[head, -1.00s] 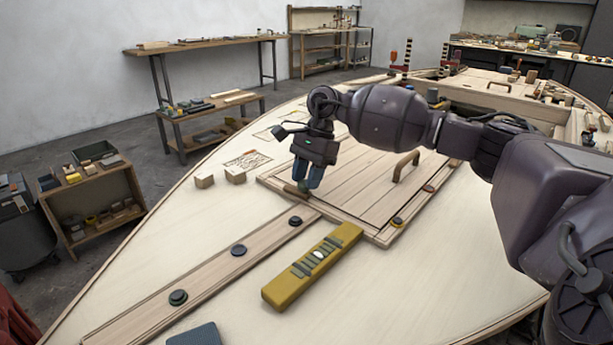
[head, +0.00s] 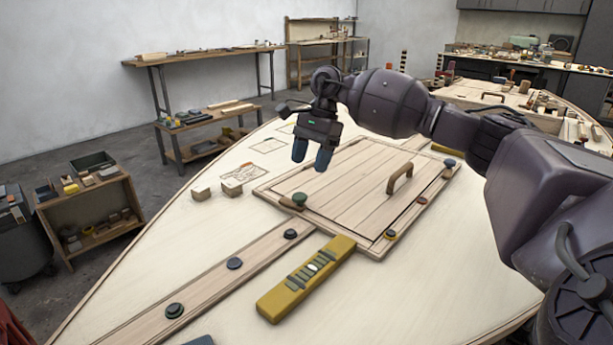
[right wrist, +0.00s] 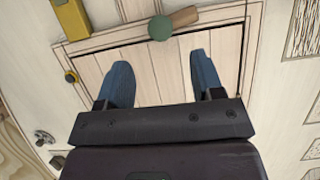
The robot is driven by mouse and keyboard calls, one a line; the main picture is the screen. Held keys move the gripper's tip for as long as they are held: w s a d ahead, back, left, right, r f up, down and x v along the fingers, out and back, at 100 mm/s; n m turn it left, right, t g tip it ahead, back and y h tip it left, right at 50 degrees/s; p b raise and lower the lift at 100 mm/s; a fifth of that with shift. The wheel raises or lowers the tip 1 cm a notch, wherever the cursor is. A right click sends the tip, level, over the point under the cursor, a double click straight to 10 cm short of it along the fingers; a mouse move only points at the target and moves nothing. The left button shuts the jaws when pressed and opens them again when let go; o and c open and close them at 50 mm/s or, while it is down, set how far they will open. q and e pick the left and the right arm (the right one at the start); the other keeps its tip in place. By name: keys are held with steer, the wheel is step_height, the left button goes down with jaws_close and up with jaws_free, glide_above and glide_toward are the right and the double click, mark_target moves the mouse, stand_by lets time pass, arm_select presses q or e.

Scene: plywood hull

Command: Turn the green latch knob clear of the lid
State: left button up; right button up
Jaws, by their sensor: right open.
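In the right wrist view the knob (right wrist: 160,28) is on the lid's frame, and the bar (right wrist: 186,16) lies roughly along that frame, off the planks. My right gripper (head: 311,166) is open and empty, raised above the lid just beyond the knob. Its blue fingers (right wrist: 160,75) are apart over the planks, with nothing between them. My left gripper is not in view.
A wooden handle (head: 400,178) stands on the lid. A yellow latch knob (head: 390,234) and a blue one (head: 449,163) sit on the frame. A yellow level (head: 283,301) lies in front. Two wooden blocks (head: 232,187) are on the deck to the left.

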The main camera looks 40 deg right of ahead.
steer(key=shift+v, duration=1.7)
